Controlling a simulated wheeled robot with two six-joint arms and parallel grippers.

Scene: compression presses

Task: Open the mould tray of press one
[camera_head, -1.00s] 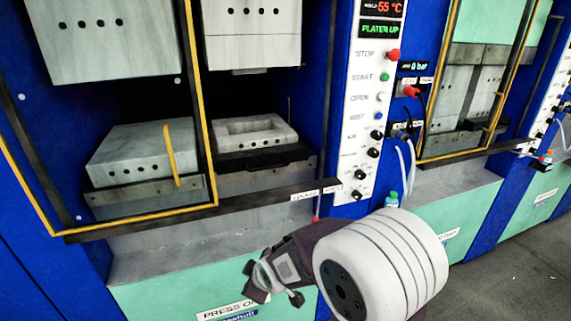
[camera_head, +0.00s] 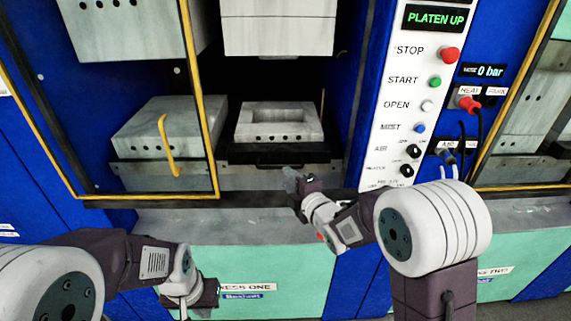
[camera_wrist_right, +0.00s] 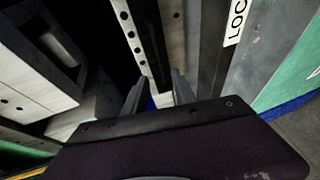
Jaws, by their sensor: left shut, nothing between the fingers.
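Press one stands in the middle of the head view with its yellow-framed guard (camera_head: 205,130) to the left of the mould bay. The mould tray (camera_head: 262,154) is a dark tray inside the bay, carrying a grey mould block (camera_head: 283,131) with a square recess and holes along its front. My right gripper (camera_head: 294,180) is just in front of and below the tray's front edge. In the right wrist view its fingers (camera_wrist_right: 158,92) are apart, with the dark tray edge (camera_wrist_right: 151,45) beyond them; I cannot tell if they touch. My left gripper (camera_head: 213,293) is shut and empty, low before the green panel.
The control panel (camera_head: 395,110) right of the bay reads "PLATEN UP". The upper mould half (camera_head: 278,28) hangs above the tray. A grey ledge (camera_head: 225,222) runs below the bay. A second press (camera_head: 525,110) stands at the right.

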